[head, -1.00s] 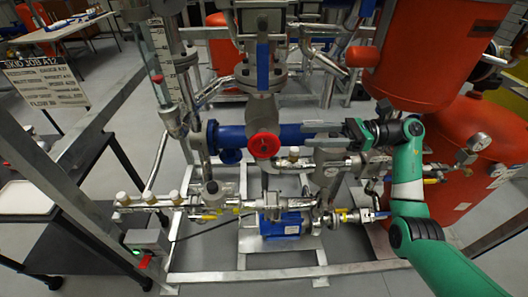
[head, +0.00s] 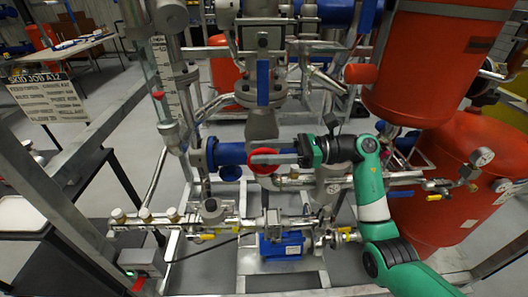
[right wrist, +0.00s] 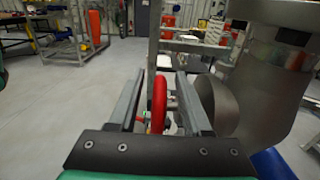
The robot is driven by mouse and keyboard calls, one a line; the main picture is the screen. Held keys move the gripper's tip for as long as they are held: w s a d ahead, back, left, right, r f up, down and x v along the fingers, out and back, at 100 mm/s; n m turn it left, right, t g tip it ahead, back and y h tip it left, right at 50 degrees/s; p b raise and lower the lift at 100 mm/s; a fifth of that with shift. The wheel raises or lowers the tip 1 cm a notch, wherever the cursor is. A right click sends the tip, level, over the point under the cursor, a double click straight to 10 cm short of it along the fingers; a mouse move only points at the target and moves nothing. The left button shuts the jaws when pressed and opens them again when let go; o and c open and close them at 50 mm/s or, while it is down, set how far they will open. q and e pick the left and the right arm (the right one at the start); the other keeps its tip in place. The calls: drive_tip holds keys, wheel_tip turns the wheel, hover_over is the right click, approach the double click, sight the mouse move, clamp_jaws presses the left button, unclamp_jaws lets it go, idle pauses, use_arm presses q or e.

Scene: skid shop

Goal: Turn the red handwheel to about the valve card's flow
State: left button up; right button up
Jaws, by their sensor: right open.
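The red handwheel (head: 262,172) sits on the front of the blue valve body in the middle of the head view. My right gripper (head: 276,158) reaches in from the right and overlaps the wheel. In the right wrist view the wheel's red rim (right wrist: 159,98) stands between the two grey fingers of the open gripper (right wrist: 157,92). Whether a finger touches the rim I cannot tell. A sign headed SKID JOB A12 (head: 47,97) hangs at the left; its small lines are hard to read. A glass flow tube with a red float (head: 158,95) stands left of the valve. My left gripper is out of view.
Blue pipe (head: 231,153) and steel pipework surround the wheel. Large red tanks (head: 425,60) stand at the right. A lower pipe with yellow-handled valves (head: 207,237) and a blue motor (head: 282,247) lie below. A grey frame post (head: 45,190) crosses the left side.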

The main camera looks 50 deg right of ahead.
clamp_jaws()
drive_tip(key=shift+w+a+r+g+h+p, duration=0.1)
drive_tip(key=shift+r+g+h+p, duration=0.25)
drive_tip(key=shift+p, duration=0.9)
drive_tip(key=shift+f+h+p, duration=0.1)
drive_tip(key=shift+h+p, duration=0.15)
drive_tip(key=shift+p, duration=0.1)
drive_tip(key=shift+a+f+g, duration=0.1)
drive_tip(key=shift+f+g, duration=0.1)
drive_tip(key=shift+g, duration=0.05)
drive_tip(key=shift+f, duration=0.1)
unclamp_jaws()
